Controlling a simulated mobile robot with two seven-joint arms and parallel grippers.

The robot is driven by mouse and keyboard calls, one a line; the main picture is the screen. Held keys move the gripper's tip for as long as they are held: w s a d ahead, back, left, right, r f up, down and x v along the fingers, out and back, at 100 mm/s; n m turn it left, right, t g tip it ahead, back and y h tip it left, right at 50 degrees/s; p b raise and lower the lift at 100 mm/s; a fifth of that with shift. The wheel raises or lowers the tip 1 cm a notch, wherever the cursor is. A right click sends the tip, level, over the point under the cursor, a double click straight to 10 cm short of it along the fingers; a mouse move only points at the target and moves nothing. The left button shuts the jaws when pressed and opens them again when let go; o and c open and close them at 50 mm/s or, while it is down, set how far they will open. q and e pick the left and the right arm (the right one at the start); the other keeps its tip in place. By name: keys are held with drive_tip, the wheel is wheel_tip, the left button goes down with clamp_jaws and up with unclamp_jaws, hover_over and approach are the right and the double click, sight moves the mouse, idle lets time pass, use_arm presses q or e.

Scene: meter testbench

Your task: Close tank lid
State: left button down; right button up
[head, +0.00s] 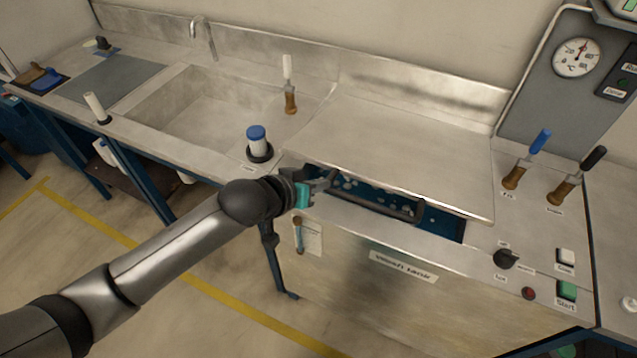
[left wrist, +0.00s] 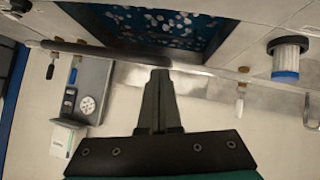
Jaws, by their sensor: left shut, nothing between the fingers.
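The wash tank (head: 400,290) has a steel lid (head: 400,145) that leaves a strip of the opening uncovered at the front. Blue interior with pale specks (head: 440,222) shows in this gap and in the left wrist view (left wrist: 150,25). A dark bar handle (head: 375,207) runs along the gap. My left gripper (head: 328,183) is shut and empty, at the left end of the gap close to the handle. In the left wrist view its closed fingers (left wrist: 158,78) point toward the bar (left wrist: 95,48). I cannot tell whether they touch it. My right gripper is not in view.
A blue-capped container (head: 257,142) stands left of the lid, near the sink (head: 200,105). Blue- and black-handled levers (head: 527,160) (head: 577,175), a black knob (head: 506,259) and a green button (head: 567,290) are on the right. A gauge (head: 577,57) hangs behind.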

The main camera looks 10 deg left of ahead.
use_arm(q)
drive_tip(key=shift+f, duration=0.1)
drive_tip(key=s+a+f+b, duration=0.1)
drive_tip(key=s+f+b, duration=0.2)
drive_tip(key=f+b, duration=0.5)
wheel_tip(320, 180, down, 8)
drive_tip(key=shift+r+t+b, duration=0.25)
drive_tip(key=shift+t+b, duration=0.15)
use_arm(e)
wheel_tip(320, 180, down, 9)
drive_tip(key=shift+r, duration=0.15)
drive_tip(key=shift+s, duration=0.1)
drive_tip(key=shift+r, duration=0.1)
use_arm(q)
drive_tip(key=w+r+p+v, duration=0.1)
drive_tip(key=p+v, duration=0.4)
drive_tip(key=v, duration=0.8)
drive_tip(key=shift+a+p, duration=0.3)
drive_tip(key=shift+p, duration=0.05)
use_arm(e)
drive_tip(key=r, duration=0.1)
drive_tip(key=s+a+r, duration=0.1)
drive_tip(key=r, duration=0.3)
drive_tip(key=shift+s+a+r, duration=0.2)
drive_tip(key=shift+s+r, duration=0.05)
